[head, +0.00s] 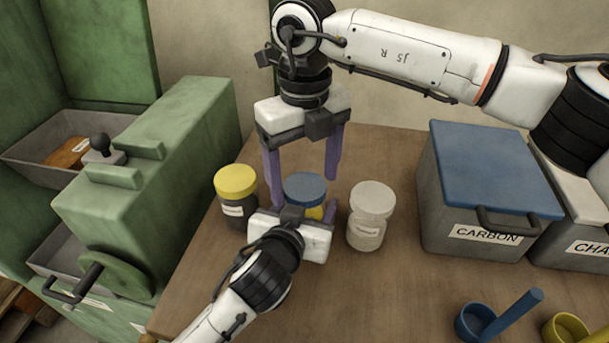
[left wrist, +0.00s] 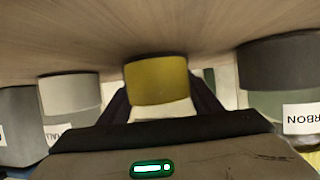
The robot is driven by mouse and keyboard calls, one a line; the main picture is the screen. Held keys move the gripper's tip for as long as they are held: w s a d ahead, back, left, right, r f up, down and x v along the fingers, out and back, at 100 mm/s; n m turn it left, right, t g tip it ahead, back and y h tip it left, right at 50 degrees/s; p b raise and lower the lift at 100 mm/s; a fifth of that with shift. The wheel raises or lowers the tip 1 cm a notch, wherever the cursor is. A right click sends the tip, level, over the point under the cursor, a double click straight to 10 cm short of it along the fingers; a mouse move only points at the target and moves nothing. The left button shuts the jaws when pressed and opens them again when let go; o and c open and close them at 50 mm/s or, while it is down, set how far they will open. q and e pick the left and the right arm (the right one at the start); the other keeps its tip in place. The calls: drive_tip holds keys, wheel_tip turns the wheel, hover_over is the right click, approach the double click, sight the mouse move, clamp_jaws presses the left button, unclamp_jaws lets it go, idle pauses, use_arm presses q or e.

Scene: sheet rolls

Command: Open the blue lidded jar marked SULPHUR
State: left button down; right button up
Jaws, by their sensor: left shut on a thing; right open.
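The blue-lidded jar (head: 305,186) stands on the table between two other jars. Its yellow lower part shows in the left wrist view (left wrist: 157,80), with a white label that I cannot read. My left gripper (head: 290,210) is shut on the jar's body from the front and hides much of it in the head view. Its dark fingers flank the jar in the left wrist view. My right gripper (head: 304,182) points down over the jar, open, with a purple finger on each side of the blue lid. Whether the fingers touch the lid cannot be told.
A yellow-lidded jar (head: 235,184) stands close left and a white-lidded jar (head: 372,203) close right. A blue-lidded CARBON bin (head: 482,168) is further right. A green machine (head: 170,170) is left. Blue (head: 475,322) and yellow (head: 565,329) scoops lie front right.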

wheel_tip(320, 180, up, 4)
drive_tip(key=shift+c, duration=0.4)
drive_tip(key=r+m, duration=0.1)
drive_tip(key=m, duration=0.3)
drive_tip(key=shift+r, duration=0.35)
drive_tip(key=m, duration=0.1)
drive_tip(key=r+m, duration=0.1)
drive_tip(key=m, duration=0.2)
drive_tip(key=shift+r+m, duration=0.3)
drive_tip(key=shift+f, duration=3.9)
drive_tip(key=c, duration=1.1)
drive_tip(key=n, duration=0.6)
